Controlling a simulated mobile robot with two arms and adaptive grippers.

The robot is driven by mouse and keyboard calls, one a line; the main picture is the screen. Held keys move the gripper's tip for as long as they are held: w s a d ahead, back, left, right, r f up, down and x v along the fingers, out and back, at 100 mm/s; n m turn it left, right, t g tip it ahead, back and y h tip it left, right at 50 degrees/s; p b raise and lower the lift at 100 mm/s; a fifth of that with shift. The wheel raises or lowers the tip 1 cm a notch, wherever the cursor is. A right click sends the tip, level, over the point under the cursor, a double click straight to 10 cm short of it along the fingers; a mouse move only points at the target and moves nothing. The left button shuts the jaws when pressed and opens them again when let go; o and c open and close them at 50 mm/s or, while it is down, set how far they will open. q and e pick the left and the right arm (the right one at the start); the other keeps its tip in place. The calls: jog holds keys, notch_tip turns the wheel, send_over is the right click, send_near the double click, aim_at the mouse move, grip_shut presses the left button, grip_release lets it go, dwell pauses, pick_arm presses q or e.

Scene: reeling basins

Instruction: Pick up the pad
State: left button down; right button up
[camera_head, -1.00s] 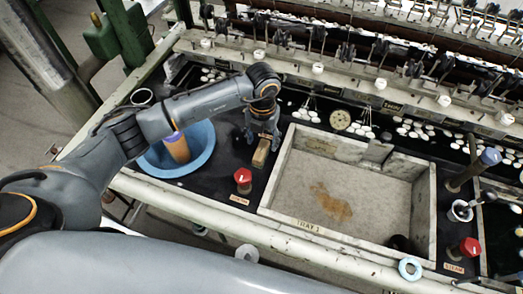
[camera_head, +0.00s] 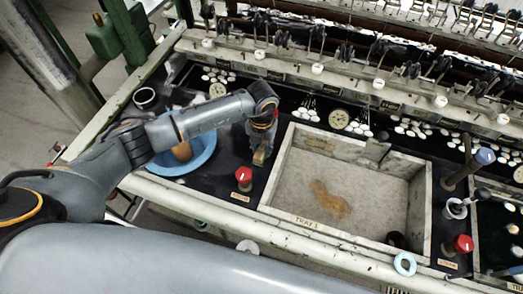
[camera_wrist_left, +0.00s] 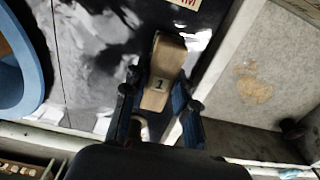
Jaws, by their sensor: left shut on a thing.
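The pad is a small tan wooden block (camera_head: 260,155) marked "1" on the dark deck, between the blue basin and the stone tray. My left gripper (camera_head: 262,146) reaches down over it from above and is shut on it; the fingers hide part of it. In the left wrist view the pad (camera_wrist_left: 165,63) lies between the two dark fingers of my left gripper (camera_wrist_left: 157,95). I cannot tell whether it is clear of the deck. My right gripper is not in view.
A blue basin (camera_head: 207,136) stands left of the pad. A red knob (camera_head: 243,175) is just in front. White cocoons and a round disc (camera_head: 339,118) lie along the back.

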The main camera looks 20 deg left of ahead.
aim_at(263, 149)
pick_arm(q)
jog(key=shift+s, duration=0.1)
jog(key=shift+r+b, duration=0.25)
jog(key=shift+b, duration=0.1)
jog(key=r+b, duration=0.1)
jog(key=r, duration=0.1)
jog(key=shift+d+r+b, duration=0.2)
jog(key=shift+r+b, duration=0.15)
jog(key=s+d+r+b, duration=0.4)
jog(key=s+d+r, duration=0.5)
jog(key=shift+s+d+r, duration=0.2)
jog(key=shift+d+r, duration=0.15)
jog(key=shift+d, duration=0.05)
